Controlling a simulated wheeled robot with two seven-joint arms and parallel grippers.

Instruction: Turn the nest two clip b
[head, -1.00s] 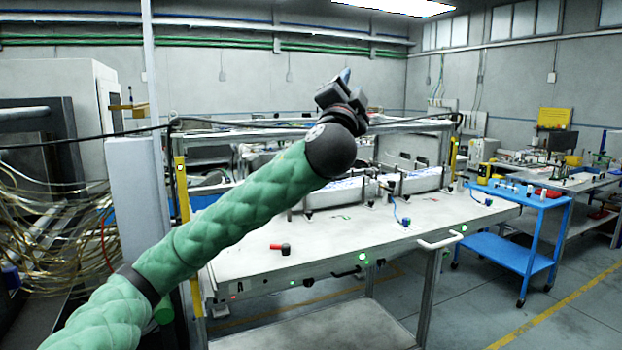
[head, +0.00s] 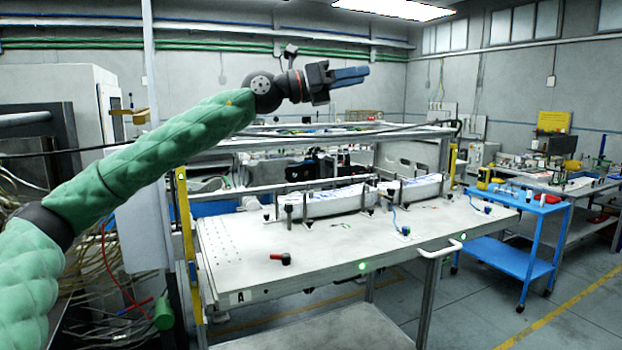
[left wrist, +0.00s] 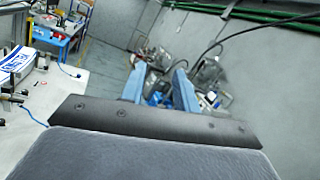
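Two long white packs with blue print lie in holders on the table: a left pack (head: 335,203) and a right pack (head: 420,188). Small dark upright clips (head: 289,212) stand along their front edges. I cannot tell which is nest two's clip b. My left gripper (head: 366,74) is raised above and behind the packs, pointing right, its blue fingers apart and empty. The left wrist view shows a gap between the fingers (left wrist: 159,75), and a white pack (left wrist: 14,62) at the left edge. My right gripper is not in view.
A red-handled black part (head: 281,259) lies on the table's front left; the bare tabletop (head: 330,250) around it is mostly clear. Blue-cabled parts (head: 405,231) sit at the right. A metal frame rises behind the packs. A blue cart (head: 520,200) stands right.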

